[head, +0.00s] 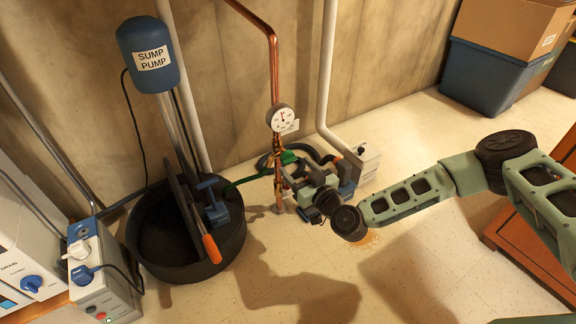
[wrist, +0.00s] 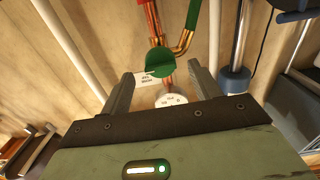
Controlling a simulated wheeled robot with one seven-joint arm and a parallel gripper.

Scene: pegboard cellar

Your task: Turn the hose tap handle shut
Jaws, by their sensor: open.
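The green tap handle (head: 289,157) sits on a vertical copper pipe (head: 276,75) below a round white gauge (head: 280,119). In the wrist view the handle (wrist: 160,62) shows as a green rounded piece at the fingertips, with the gauge (wrist: 171,100) below it in the picture. My gripper (wrist: 161,70) is open, its two fingers apart on the left and right of the handle's line. I cannot tell whether either finger touches it. In the head view my gripper (head: 300,172) is close to the handle, and my wrist partly hides the lower pipework.
A black tub (head: 150,262) with the blue sump pump (head: 152,55) stands left of the tap. A grey pipe (head: 326,80) and a white box (head: 368,165) are to the right. Blue bins (head: 485,78) stand far right. A green hose (head: 243,180) runs toward the tub.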

